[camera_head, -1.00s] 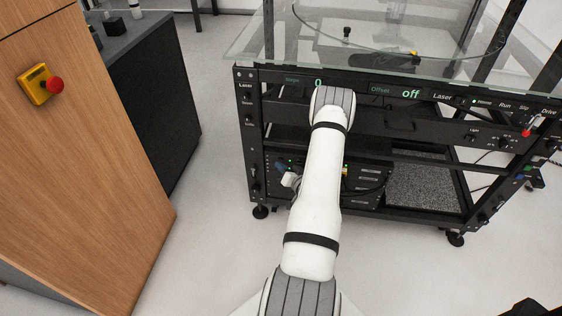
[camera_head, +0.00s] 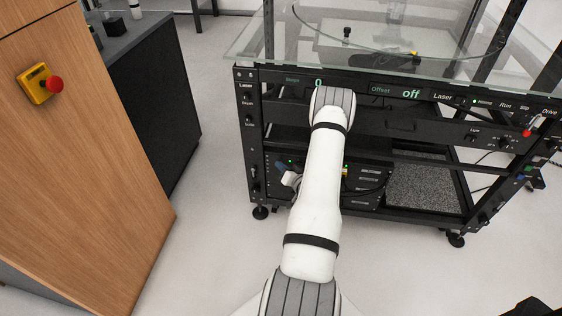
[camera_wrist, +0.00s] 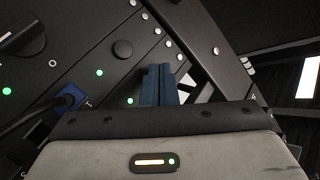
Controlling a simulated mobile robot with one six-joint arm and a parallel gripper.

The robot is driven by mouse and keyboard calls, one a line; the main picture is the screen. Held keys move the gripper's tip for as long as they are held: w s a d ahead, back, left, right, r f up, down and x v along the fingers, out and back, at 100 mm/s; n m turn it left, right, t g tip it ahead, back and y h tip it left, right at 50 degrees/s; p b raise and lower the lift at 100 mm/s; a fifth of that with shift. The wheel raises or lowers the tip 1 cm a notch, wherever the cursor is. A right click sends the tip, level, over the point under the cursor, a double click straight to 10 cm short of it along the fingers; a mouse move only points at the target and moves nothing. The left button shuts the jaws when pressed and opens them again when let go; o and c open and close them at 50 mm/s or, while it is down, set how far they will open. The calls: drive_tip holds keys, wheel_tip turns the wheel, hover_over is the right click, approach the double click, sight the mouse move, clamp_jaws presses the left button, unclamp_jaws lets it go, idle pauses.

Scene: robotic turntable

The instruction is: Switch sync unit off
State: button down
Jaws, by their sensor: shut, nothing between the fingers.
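In the wrist view, a dark panel (camera_wrist: 60,45) fills the left side, with a round black knob (camera_wrist: 122,49), a large rotary switch (camera_wrist: 22,34) near an "O" mark, and lit green lights (camera_wrist: 99,72). I cannot tell which control belongs to the sync unit. My gripper (camera_wrist: 158,72) has its blue fingers together and empty, in front of the panel close to the knob; contact cannot be told. In the head view, a black unit with green lights (camera_head: 367,183) sits low in the rack, partly behind my arm, which hides my gripper.
A blue plug (camera_wrist: 68,97) with a dark cable sits in the panel beside my fingers. The black rack (camera_head: 252,140) carries a glass top (camera_head: 250,45) and a display reading "off" (camera_head: 411,94). A wooden cabinet (camera_head: 90,190) stands left, with clear floor between.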

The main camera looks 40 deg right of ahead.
drive_tip(key=shift+w+d+r, duration=0.2)
drive_tip(key=shift+d, duration=0.2)
drive_tip(key=shift+s, duration=0.1)
drive_tip(key=shift+s+a+f, duration=0.1)
drive_tip(key=shift+s+a, duration=0.45)
drive_tip(key=shift+a, duration=0.15)
drive_tip(key=s+a+p, duration=0.1)
drive_tip(key=s+a, duration=0.3)
drive_tip(key=shift+a, duration=0.35)
idle(0.4)
